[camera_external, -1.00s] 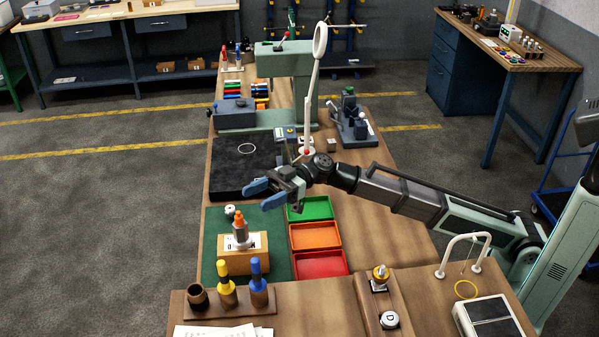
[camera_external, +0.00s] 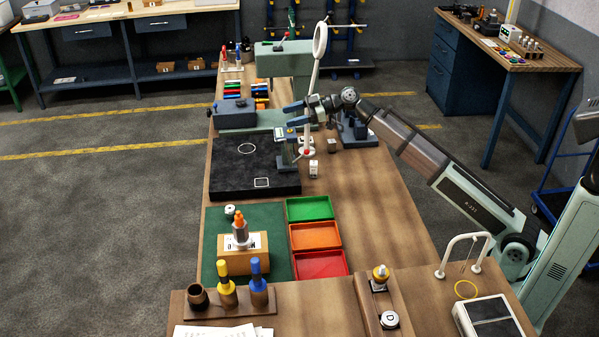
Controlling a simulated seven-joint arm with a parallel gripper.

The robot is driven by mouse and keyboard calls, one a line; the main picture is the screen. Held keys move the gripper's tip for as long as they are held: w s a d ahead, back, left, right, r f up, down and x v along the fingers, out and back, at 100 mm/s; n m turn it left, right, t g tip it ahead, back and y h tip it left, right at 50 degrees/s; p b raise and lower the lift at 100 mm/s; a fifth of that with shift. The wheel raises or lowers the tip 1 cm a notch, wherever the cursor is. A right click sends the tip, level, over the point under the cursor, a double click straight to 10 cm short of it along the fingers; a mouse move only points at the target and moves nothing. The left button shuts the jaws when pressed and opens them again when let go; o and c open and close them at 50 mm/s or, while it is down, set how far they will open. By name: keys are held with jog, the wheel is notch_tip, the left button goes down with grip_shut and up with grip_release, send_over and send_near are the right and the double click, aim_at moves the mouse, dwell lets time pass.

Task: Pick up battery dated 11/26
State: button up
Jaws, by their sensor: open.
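I cannot make out a battery dated 11/26; no date is legible at this size. A small white piece with dark marks (camera_external: 314,170) stands on the wooden bench just right of the black plate; I cannot tell if it is a battery. A small pale block (camera_external: 333,144) sits further back, and a small white round piece (camera_external: 230,211) is on the green mat. Nothing shows between the fingers.
The black plate (camera_external: 230,180) bears two pale outlines, a ring and a rectangle. Green (camera_external: 310,208), orange (camera_external: 315,235) and red (camera_external: 320,264) trays line the green mat (camera_external: 216,240). The white magnifier (camera_external: 319,45) rises close to my gripper. The bench right of the trays is clear.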

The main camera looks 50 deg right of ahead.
jog(key=s+d+f+m+g+h, duration=0.1)
jog(key=s+d+f+g+h, duration=0.1)
jog(key=d+f+g+h, duration=0.5)
jog(key=m+h, duration=0.2)
jog(key=m, duration=0.2)
send_near(314, 162)
jog(key=shift+y, duration=0.3)
jog(key=shift+x, duration=6)
jog(key=shift+s+d+f, duration=0.1)
jog(key=shift+d, duration=0.1)
jog(key=shift+c, duration=0.4)
jog(key=c, duration=1)
